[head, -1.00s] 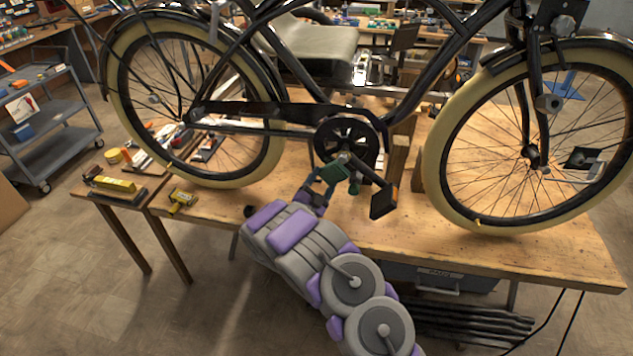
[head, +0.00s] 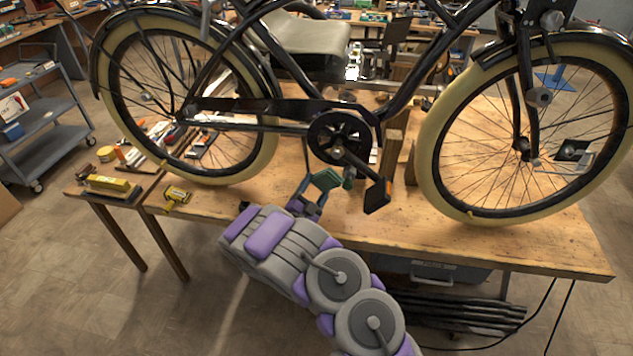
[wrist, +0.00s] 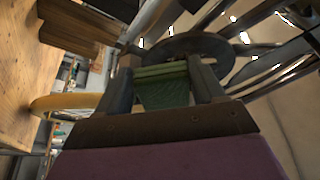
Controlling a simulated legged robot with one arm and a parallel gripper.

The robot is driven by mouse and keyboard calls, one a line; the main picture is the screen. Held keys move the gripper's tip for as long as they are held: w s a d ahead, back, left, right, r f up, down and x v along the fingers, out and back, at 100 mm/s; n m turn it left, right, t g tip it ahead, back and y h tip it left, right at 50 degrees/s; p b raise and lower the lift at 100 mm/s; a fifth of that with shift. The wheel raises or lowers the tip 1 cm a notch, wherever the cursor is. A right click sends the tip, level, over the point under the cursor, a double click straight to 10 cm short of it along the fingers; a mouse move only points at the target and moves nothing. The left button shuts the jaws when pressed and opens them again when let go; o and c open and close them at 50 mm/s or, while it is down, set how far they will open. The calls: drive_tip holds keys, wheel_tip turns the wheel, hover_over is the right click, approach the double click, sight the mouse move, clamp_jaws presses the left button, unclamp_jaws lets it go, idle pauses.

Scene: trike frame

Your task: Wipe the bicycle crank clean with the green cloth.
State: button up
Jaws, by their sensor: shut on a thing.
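The green cloth (head: 328,180) is pinched between the two fingers of my gripper (head: 322,182). In the wrist view the cloth (wrist: 165,86) spans the gap between the fingertips (wrist: 165,75) and hangs in a fold. The bicycle crank (head: 357,164) slants down right from the dark chainring (head: 325,128) to a black pedal (head: 377,195). My gripper is below and left of the crank in the head view. The cloth appears apart from the crank arm, though depth is hard to judge. A dark round part (wrist: 185,45) lies just beyond the fingertips in the wrist view.
The bicycle stands over a wooden workbench (head: 480,245), its cream tires (head: 432,180) left and right of the crank. A small green item (head: 348,181) is beside the crank. Yellow tools (head: 178,196) lie at the bench's left. A grey cart (head: 45,115) stands at far left.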

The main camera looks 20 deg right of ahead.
drive_tip(key=shift+s+a, duration=0.4)
drive_tip(key=shift+s, duration=0.15)
drive_tip(key=shift+s+a+p, duration=0.35)
drive_tip(key=shift+s+a, duration=0.1)
drive_tip(key=shift+s, duration=0.2)
drive_tip(key=shift+s+a+p, duration=0.3)
drive_tip(key=shift+s+a, duration=0.1)
drive_tip(key=shift+s, duration=0.2)
drive_tip(key=shift+w+d+r+n+t+y, duration=0.1)
drive_tip(key=shift+w+n+t+y, duration=0.25)
drive_tip(key=shift+y, duration=0.25)
drive_tip(key=shift+w+d+r+n+t+y, duration=0.1)
drive_tip(key=shift+w+n+t+y, duration=0.15)
drive_tip(key=shift+w+n+y, duration=0.25)
drive_tip(key=shift+d+n+y+b, duration=0.45)
drive_tip(key=shift+y, duration=0.45)
drive_tip(key=shift+f+b+x, duration=0.25)
drive_tip(key=shift+b+x, duration=0.25)
drive_tip(key=shift+x, duration=0.55)
drive_tip(key=shift+f+b+x, duration=0.2)
drive_tip(key=shift+b+x, duration=0.3)
drive_tip(key=shift+x, duration=0.55)
drive_tip(key=shift+w+d+r, duration=0.1)
drive_tip(key=shift+w+d, duration=0.1)
drive_tip(key=shift+w, duration=0.25)
drive_tip(key=shift+w+d+r, duration=0.1)
drive_tip(key=shift+w+d, duration=0.05)
drive_tip(key=shift+w, duration=0.3)
